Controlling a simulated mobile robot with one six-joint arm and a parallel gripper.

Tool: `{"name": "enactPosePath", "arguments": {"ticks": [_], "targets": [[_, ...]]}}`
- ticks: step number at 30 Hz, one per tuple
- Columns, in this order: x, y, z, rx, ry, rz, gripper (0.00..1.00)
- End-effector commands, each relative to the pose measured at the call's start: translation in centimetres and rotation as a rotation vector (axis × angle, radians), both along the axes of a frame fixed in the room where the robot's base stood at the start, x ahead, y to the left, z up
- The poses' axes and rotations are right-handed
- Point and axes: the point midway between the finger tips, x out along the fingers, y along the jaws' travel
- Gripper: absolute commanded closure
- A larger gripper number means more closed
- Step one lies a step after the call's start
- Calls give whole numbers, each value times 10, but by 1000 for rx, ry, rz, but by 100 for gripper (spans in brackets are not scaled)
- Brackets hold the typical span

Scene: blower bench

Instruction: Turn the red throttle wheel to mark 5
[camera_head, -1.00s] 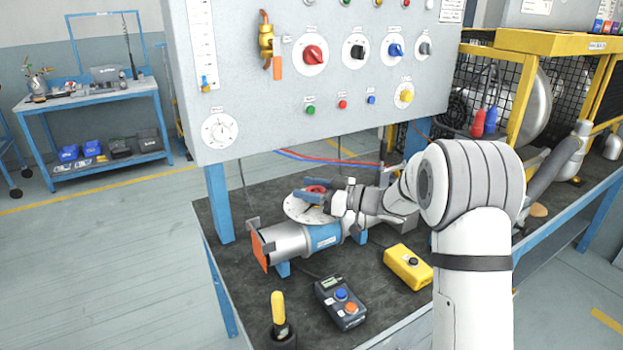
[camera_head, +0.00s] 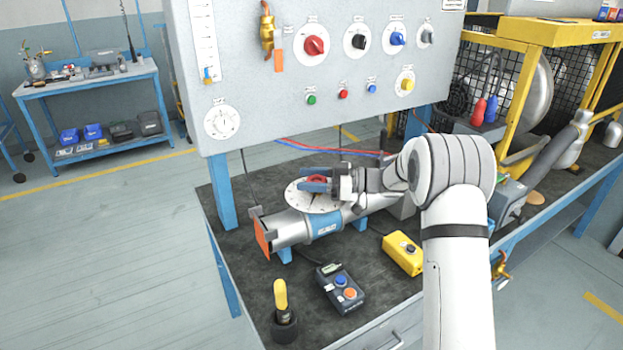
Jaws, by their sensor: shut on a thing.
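The red throttle wheel (camera_head: 317,179) sits on a pale round dial plate (camera_head: 296,198) on top of a grey metal pipe (camera_head: 289,230) with a blue band. My gripper (camera_head: 312,179) is at the wheel, its dark blue-grey fingers on either side of it, and is shut on it. The fingers and wrist hide much of the wheel. The marks on the dial plate are too small to read, so I cannot tell which mark the wheel points to.
A grey panel (camera_head: 270,115) with knobs and buttons stands behind the pipe. On the dark bench top are a yellow button box (camera_head: 402,254), a black box with blue and orange buttons (camera_head: 341,289) and a yellow-handled tool in a black holder (camera_head: 282,312). A yellow-framed cage (camera_head: 525,75) stands at right.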

Motion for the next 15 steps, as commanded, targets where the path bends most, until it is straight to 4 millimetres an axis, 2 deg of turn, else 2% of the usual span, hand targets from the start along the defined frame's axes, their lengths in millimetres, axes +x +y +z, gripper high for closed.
{"name": "enactPosePath", "arguments": {"ticks": [2, 3, 10, 15], "targets": [[2, -1, 4, 4, -8, -7, 73], [3, -1, 4, 4, -8, -8, 48], [1, 0, 3, 2, -5, -4, 29], [1, 0, 2, 1, -3, -3, 28]]}}
